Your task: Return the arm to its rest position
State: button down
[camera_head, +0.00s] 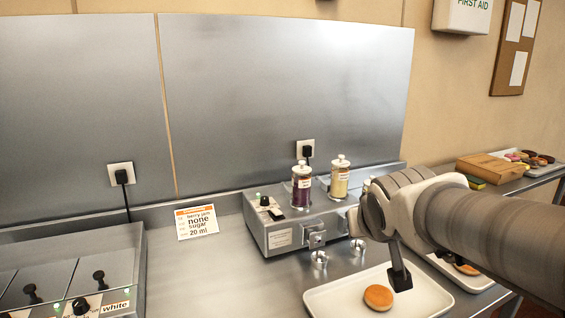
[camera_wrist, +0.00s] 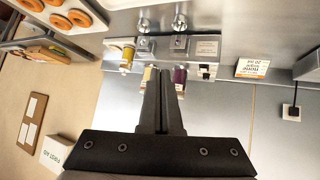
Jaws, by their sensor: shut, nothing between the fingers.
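My gripper (camera_head: 401,281) hangs from my arm on the right of the head view, pointing down above a white tray (camera_head: 325,300). A plain golden doughnut (camera_head: 378,297) lies on that tray, just left of the fingers in the picture. In the wrist view my gripper (camera_wrist: 162,72) shows its two dark fingers together with nothing between them. My arm covers part of the counter behind it.
A steel dispenser (camera_head: 281,239) with jars, including a purple one (camera_head: 301,187) and a yellow one (camera_head: 339,181), stands behind the tray. A wooden box (camera_head: 490,167) is at far right. Open counter lies left of the dispenser.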

jog(key=s+f+g+p, duration=0.1)
jog(key=s+g, duration=0.1)
jog(key=s, duration=0.7)
jog(key=s+f+g+y+p, duration=0.1)
jog(key=s+g, duration=0.1)
jog(key=s, duration=0.7)
jog(key=shift+a+f+m+p, duration=0.15)
jog(key=shift+f+m+p, duration=0.15)
jog(key=shift+f, duration=0.05)
